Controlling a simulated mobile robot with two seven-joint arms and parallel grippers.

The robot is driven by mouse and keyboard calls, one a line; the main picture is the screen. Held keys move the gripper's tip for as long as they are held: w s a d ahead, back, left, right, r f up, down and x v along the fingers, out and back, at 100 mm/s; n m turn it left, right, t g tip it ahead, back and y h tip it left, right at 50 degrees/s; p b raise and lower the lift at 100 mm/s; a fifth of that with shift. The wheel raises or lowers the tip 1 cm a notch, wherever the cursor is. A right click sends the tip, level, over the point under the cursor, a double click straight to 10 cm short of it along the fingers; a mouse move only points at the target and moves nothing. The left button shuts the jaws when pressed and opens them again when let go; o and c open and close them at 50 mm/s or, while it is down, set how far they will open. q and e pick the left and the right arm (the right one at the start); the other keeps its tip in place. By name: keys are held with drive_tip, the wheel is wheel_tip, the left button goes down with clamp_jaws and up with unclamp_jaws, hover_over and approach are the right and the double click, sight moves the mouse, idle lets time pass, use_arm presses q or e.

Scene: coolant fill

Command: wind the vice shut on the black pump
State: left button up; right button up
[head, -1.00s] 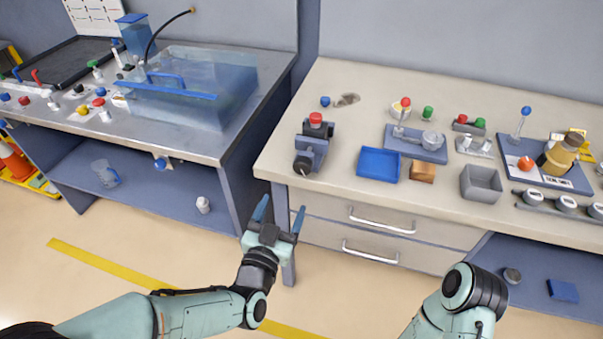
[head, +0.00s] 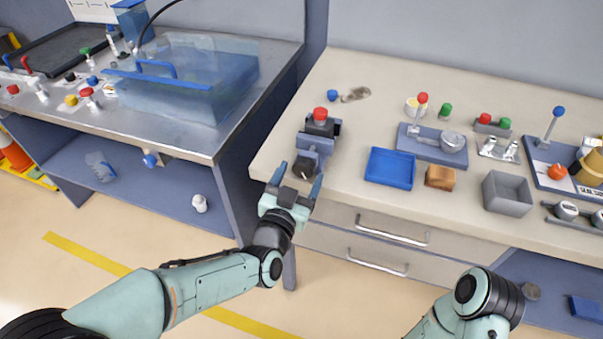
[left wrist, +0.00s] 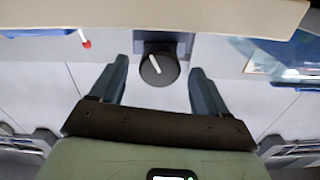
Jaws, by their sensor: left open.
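The grey vice (head: 313,147) stands at the left front corner of the beige bench. The black pump (head: 319,127), with a red cap on top, sits upright at the vice's back end; whether the jaws touch it I cannot tell. The vice's round black knob (head: 304,168) faces the front edge. It also shows in the left wrist view as a black knob (left wrist: 158,70) with a white pointer line. My left gripper (head: 297,180) is open and empty, its fingers on either side of the knob with gaps on both sides. My right gripper is out of view; only its arm shows.
A blue tray (head: 390,169), a wooden block (head: 440,177) and a grey bin (head: 507,194) stand right of the vice. A blue knob (head: 332,95) lies behind it.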

use_arm(q)
drive_tip(key=shift+x, duration=0.95)
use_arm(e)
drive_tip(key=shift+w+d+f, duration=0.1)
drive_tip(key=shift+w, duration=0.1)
use_arm(q)
drive_tip(key=c, duration=1.1)
drive_tip(key=shift+o, duration=0.3)
drive_tip(key=shift+m+p, duration=0.45)
drive_tip(key=shift+m, duration=0.25)
drive_tip(key=o, duration=1)
drive_tip(key=shift+o, duration=0.2)
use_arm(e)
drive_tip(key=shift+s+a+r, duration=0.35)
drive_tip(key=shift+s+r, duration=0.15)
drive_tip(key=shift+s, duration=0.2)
use_arm(q)
drive_tip(key=shift+s, duration=0.15)
drive_tip(key=p+v, duration=0.1)
drive_tip(key=v, duration=1.2)
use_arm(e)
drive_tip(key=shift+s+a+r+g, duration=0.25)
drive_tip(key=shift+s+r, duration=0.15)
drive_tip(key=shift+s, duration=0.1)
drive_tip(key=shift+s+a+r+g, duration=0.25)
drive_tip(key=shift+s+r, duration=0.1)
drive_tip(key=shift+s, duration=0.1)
use_arm(q)
drive_tip(key=shift+a, duration=0.1)
